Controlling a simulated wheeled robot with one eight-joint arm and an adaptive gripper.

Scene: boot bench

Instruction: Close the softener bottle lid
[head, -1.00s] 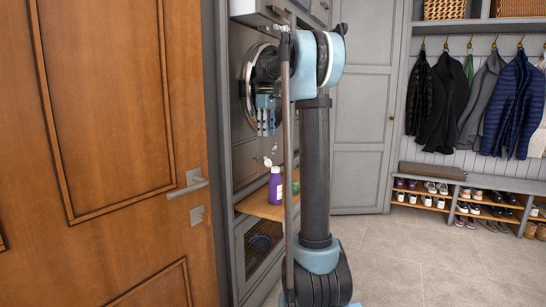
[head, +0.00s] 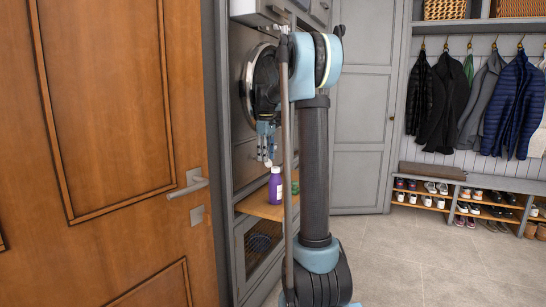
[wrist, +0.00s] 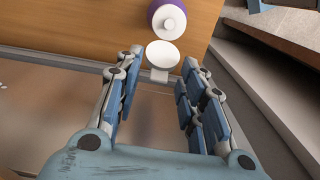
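The softener bottle (head: 275,186) is purple with a white top and stands upright on the wooden shelf. In the wrist view, its round white top (wrist: 170,20) shows at the upper edge. The white lid (wrist: 162,53) is flipped open on the side toward my gripper, with a small tab at its lower edge. My gripper (wrist: 162,66) is open, its blue-grey fingers on either side of the lid with gaps visible. In the head view, my gripper (head: 264,150) points down just above and left of the bottle. The lid is hard to make out there.
The wooden shelf (head: 256,208) sits in a grey cabinet below a round appliance door. A green item (head: 295,188) lies partly hidden behind my arm. A wooden door (head: 120,150) stands at left. Floor (head: 400,255) is free at right.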

